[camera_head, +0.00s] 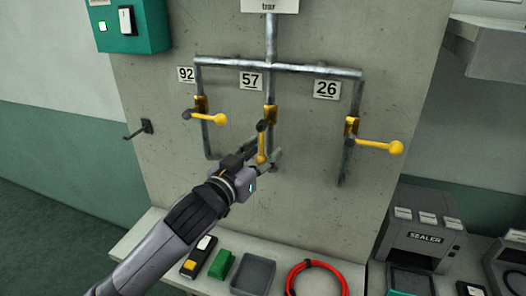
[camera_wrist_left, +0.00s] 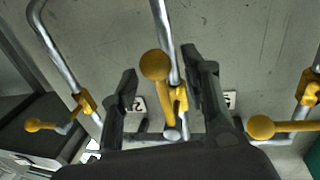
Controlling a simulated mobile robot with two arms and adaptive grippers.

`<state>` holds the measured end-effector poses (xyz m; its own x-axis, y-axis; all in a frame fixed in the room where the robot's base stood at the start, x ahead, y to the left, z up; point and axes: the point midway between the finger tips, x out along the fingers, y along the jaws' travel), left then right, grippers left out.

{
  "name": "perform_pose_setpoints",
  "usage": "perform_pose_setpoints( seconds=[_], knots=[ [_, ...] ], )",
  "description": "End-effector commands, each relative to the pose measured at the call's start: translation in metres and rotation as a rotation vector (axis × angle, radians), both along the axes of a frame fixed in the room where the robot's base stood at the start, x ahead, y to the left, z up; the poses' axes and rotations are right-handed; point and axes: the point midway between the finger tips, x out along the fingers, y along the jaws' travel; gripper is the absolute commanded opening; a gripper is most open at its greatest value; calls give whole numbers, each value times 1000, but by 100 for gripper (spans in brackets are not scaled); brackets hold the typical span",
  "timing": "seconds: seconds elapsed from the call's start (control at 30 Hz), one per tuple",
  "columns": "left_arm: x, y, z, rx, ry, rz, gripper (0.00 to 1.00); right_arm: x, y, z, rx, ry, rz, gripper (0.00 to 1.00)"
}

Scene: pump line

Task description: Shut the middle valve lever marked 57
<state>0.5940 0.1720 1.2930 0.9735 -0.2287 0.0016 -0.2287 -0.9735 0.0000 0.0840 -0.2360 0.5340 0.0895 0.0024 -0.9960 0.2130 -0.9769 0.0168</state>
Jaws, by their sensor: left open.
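The middle valve lever (camera_head: 262,149) under the label 57 (camera_head: 251,80) is yellow and hangs down along its pipe from a brass valve body (camera_head: 270,114). My left gripper (camera_head: 268,142) is open at this lever, with a dark finger on either side of it. In the left wrist view, the lever's round knob (camera_wrist_left: 154,65) shows between the two spread fingers (camera_wrist_left: 160,62); I cannot tell whether either touches it. The lever under 92 (camera_head: 208,117) and the lever under 26 (camera_head: 376,145) stick out sideways, across their pipes. My right gripper is not in view.
A grey panel (camera_head: 330,215) carries the pipes, with a dark hook (camera_head: 146,126) at left. A green switch box (camera_head: 150,27) is above. Below, a shelf holds a grey tray (camera_head: 255,274), a green block (camera_head: 221,264) and a red cable coil (camera_head: 318,264). A sealer (camera_head: 424,228) stands at right.

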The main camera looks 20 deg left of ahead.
Motion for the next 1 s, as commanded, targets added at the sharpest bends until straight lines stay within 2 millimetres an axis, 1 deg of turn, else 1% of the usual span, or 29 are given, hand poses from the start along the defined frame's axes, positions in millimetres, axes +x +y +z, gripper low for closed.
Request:
perform_pose_setpoints(
  seconds=[0.07, 0.27, 0.67, 0.7, 1.0],
  knots=[
    [0, 0, 0, 0, 0, 0, 41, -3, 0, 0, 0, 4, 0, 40],
    [0, 0, 0, 0, 0, 0, 28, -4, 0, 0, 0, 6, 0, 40],
    [0, 0, 0, 0, 0, 0, 1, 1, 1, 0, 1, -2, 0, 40],
    [0, 0, 0, 0, 0, -1, 0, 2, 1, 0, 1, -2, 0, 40],
    [0, 0, 0, 0, 0, -1, 0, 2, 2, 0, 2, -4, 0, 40]
  ],
)
